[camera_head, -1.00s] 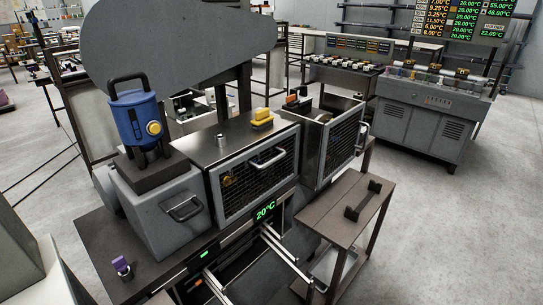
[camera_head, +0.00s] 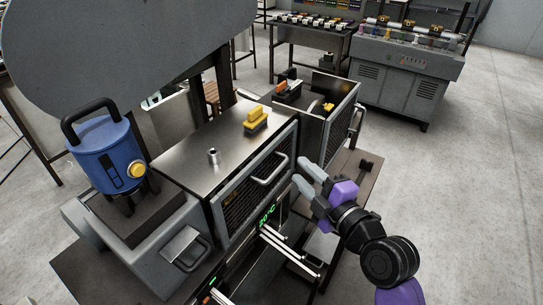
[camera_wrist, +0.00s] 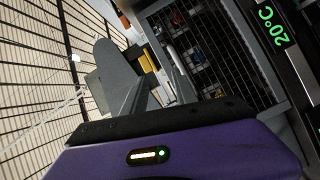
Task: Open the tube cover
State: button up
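A metal housing (camera_head: 215,140) has a mesh front cover (camera_head: 250,190) with a light bar handle (camera_head: 270,168). This mesh cover looks closed. A second mesh panel (camera_head: 342,110) with its own handle stands behind it at the right. I cannot tell for sure which is the tube cover. My gripper (camera_head: 303,176), grey fingers on a purple and black arm, is right of the front cover's handle, apart from it. In the wrist view my gripper (camera_wrist: 140,62) has its fingers spread with nothing held, and dark mesh (camera_wrist: 208,50) lies beyond.
A blue hopper (camera_head: 108,150) with a yellow knob stands left of the housing. A yellow block (camera_head: 256,121) and a small metal cylinder (camera_head: 213,157) are on the housing top. A green 20°C display (camera_head: 268,213) and metal rails (camera_head: 290,247) sit below. Open floor (camera_head: 470,180) lies right.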

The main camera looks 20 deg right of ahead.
aim_at(277, 168)
jog(key=w+a+f+n, duration=0.1)
jog(key=w, duration=0.1)
jog(key=w+a+f+n+p, duration=0.1)
jog(key=w+n, duration=0.1)
jog(key=w+a+f+n+g+y+p, duration=0.1)
jog(key=w+f+n, duration=0.1)
jog(key=shift+w+a, duration=0.1)
jog(key=shift+a, duration=0.1)
jog(key=shift+w+a+f, duration=0.15)
jog(key=shift+w, duration=0.5)
grip_shut()
dwell(1.1)
